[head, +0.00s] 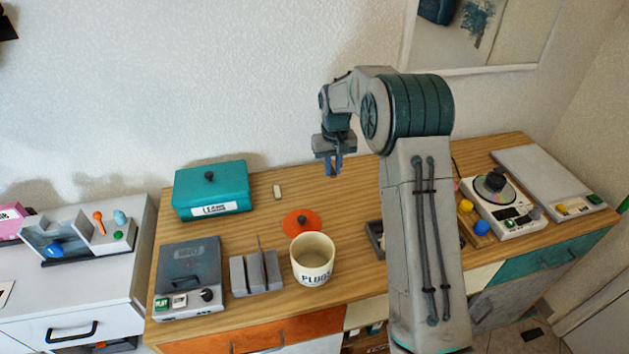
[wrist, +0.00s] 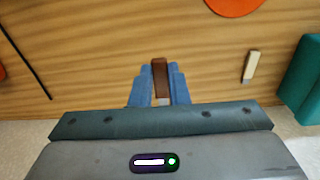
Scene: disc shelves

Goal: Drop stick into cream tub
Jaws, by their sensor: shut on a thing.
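The cream tub (head: 314,273), with dark lettering on its front, stands open on the wooden desk. My gripper (head: 333,168) is raised above the desk, behind and a little right of the tub in the head view. In the wrist view my gripper's blue fingers (wrist: 158,88) are shut on a small brown stick (wrist: 159,75) with a pale tip.
An orange lid (head: 302,222) lies flat behind the tub. The teal box (head: 211,190) is at the back left. A grey slotted stand (head: 256,273) and a grey player (head: 189,279) are left of the tub. A disc device (head: 503,205) is at the right.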

